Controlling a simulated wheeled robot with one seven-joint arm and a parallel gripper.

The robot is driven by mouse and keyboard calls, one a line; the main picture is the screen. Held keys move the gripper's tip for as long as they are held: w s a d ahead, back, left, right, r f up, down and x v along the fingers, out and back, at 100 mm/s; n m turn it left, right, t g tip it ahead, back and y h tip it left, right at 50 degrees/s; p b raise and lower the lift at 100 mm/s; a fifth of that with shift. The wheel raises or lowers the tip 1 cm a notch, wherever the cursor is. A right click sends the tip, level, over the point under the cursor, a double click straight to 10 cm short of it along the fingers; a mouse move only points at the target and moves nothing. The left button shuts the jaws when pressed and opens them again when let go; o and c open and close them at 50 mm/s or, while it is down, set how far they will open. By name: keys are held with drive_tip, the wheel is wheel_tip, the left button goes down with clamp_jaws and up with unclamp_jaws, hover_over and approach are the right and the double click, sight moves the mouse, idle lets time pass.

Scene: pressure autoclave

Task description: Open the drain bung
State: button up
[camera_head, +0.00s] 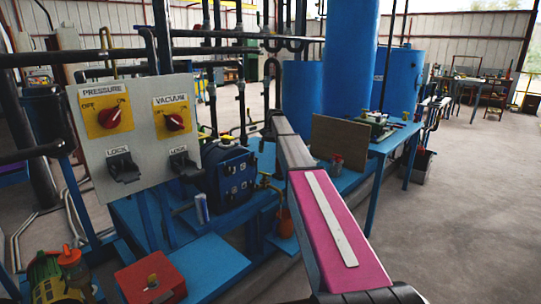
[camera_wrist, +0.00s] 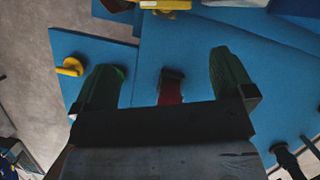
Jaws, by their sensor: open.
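In the wrist view my gripper (camera_wrist: 165,64) is open, with its two green fingers spread apart over a blue surface (camera_wrist: 190,50). A small red piece with a dark end (camera_wrist: 170,88) shows between the fingers, partly hidden by the gripper body; it may be the drain bung, but I cannot tell for sure. Nothing is seen clamped by the fingers. In the head view my arm reaches forward over the blue bench, and my gripper cannot be made out there.
A yellow ring-like fitting (camera_wrist: 69,67) lies left of the fingers, and a yellow part (camera_wrist: 165,4) is at the top. In the head view, a grey control panel (camera_head: 136,148) stands left and a blue tank (camera_head: 350,55) behind. Open floor (camera_head: 470,190) lies right.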

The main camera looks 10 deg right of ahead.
drive_tip(key=shift+w+d+r, duration=0.1)
drive_tip(key=shift+w+r, duration=0.05)
drive_tip(key=shift+r, duration=0.2)
idle(0.3)
